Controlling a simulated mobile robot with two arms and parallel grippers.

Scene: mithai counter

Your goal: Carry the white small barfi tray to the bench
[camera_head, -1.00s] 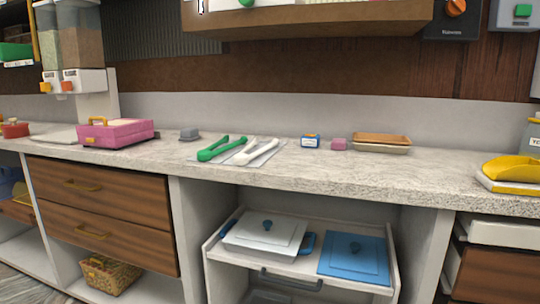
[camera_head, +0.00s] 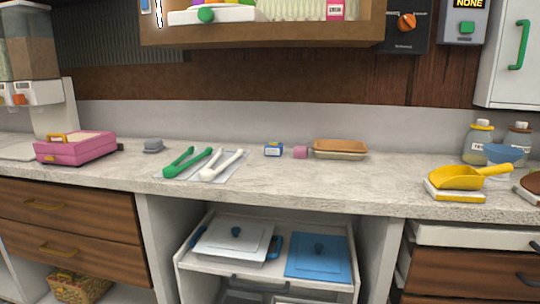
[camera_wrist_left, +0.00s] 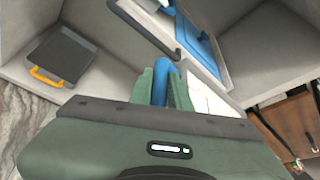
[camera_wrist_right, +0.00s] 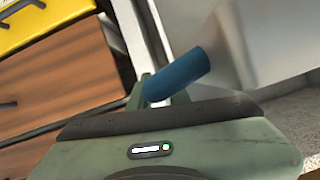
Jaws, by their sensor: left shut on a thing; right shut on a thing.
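My left gripper (camera_wrist_left: 162,88) is shut on a blue handle (camera_wrist_left: 160,72) in the left wrist view. My right gripper (camera_wrist_right: 160,94) is shut on another blue handle (camera_wrist_right: 184,72) in the right wrist view. That handle meets a smooth white-grey surface (camera_wrist_right: 232,40), which may be the white small barfi tray's side. Most of the held thing is out of view, so I cannot tell its contents or tilt. Neither gripper shows in the head view. I cannot tell which surface is the bench.
The speckled counter (camera_head: 325,185) holds green tongs (camera_head: 187,162), white tongs (camera_head: 222,165), a pink box (camera_head: 75,150) and a yellow scoop (camera_head: 460,178). Below, a pulled-out shelf carries a white lidded pan (camera_head: 215,243) and a blue lid (camera_head: 318,262). The counter's front strip is clear.

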